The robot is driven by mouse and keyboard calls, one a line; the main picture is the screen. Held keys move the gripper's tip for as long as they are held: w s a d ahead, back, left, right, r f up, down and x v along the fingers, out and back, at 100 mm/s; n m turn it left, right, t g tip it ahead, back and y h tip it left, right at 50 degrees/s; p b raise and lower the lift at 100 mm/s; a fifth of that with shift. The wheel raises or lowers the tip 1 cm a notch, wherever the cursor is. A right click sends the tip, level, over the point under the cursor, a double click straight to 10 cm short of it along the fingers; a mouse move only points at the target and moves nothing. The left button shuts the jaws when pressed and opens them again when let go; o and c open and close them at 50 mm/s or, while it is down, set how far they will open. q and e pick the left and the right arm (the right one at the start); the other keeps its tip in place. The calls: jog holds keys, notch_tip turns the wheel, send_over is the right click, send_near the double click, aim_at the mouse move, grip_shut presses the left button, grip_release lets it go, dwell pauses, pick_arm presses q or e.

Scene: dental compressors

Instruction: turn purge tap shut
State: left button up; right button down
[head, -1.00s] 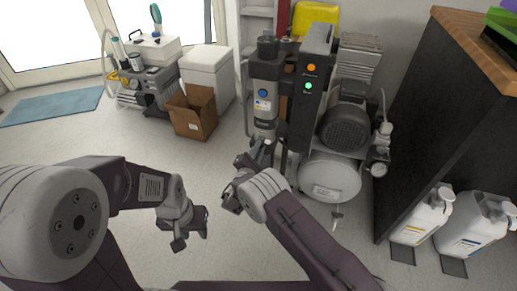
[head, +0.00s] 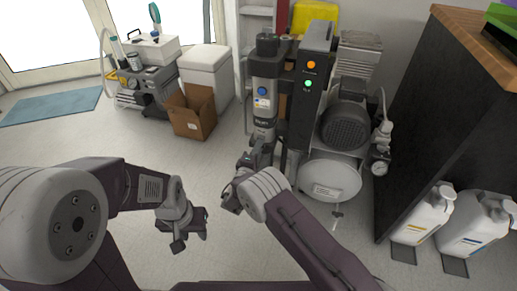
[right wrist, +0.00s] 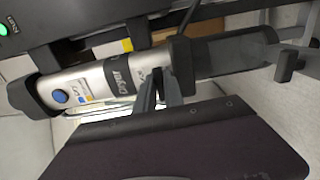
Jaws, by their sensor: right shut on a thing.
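The dryer column (head: 264,92) stands upright on the front left of the compressor, with a blue button and a label. In the right wrist view the column (right wrist: 110,75) lies across the picture. My right gripper (head: 262,145) is at its lower part in the head view. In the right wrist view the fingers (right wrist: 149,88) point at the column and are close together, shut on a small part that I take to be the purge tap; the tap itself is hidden. My left gripper (head: 190,232) is open and empty above the floor.
The compressor's white tank (head: 330,178) is just right of my right gripper, with a small valve (head: 338,214) below it. A pressure gauge (head: 380,167) is further right. A cardboard box (head: 192,112) stands left. White canisters (head: 425,218) stand at right. The floor between is clear.

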jog(key=shift+f, duration=0.1)
dwell(0.3)
jog(key=c, duration=1.4)
grip_release()
jog(key=shift+c, duration=0.2)
jog(key=p+v, duration=0.5)
jog(key=v, duration=0.4)
